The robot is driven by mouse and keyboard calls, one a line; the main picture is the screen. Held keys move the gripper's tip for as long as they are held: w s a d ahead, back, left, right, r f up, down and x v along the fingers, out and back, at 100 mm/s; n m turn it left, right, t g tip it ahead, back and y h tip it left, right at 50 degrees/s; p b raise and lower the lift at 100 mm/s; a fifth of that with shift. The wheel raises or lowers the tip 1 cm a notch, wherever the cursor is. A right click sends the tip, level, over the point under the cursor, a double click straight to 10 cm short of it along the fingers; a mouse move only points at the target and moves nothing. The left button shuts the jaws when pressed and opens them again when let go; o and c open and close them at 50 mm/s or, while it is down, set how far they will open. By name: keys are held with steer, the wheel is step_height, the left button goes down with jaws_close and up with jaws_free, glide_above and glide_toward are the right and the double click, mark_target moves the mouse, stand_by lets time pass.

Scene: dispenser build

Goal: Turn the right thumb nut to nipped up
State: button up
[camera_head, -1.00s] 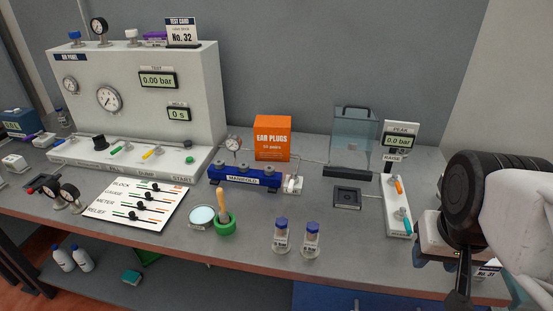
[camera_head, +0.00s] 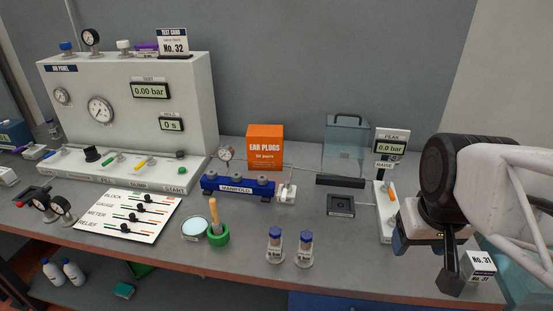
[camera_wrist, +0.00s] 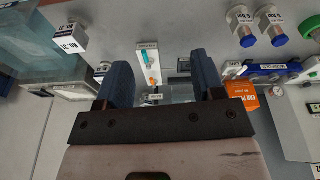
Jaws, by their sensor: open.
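The blue manifold (camera_head: 224,188) stands on the bench in the middle of the head view, with three grey round pieces on its top. The rightmost grey piece (camera_head: 263,181) may be the right thumb nut; it is too small to tell its setting. The manifold also shows at the right of the wrist view (camera_wrist: 268,72). My gripper (camera_head: 418,243) is over the right part of the bench, well apart from the manifold. In the wrist view its blue fingers (camera_wrist: 163,90) are wide apart with nothing held between them.
An orange ear plugs box (camera_head: 265,146) stands behind the manifold. A lever panel (camera_head: 384,222) is close to my gripper. A clear-walled box (camera_head: 346,140) stands behind.

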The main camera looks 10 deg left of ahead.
steer(key=w+a+r+n, duration=0.2)
steer(key=w+a+n, duration=0.3)
steer(key=w, duration=0.6)
steer(key=n+g, duration=0.3)
steer(key=n, duration=1.1)
glide_above(262, 177)
step_height(262, 177, down, 11)
steer(key=shift+r, duration=0.1)
steer(key=shift+f, duration=3.9)
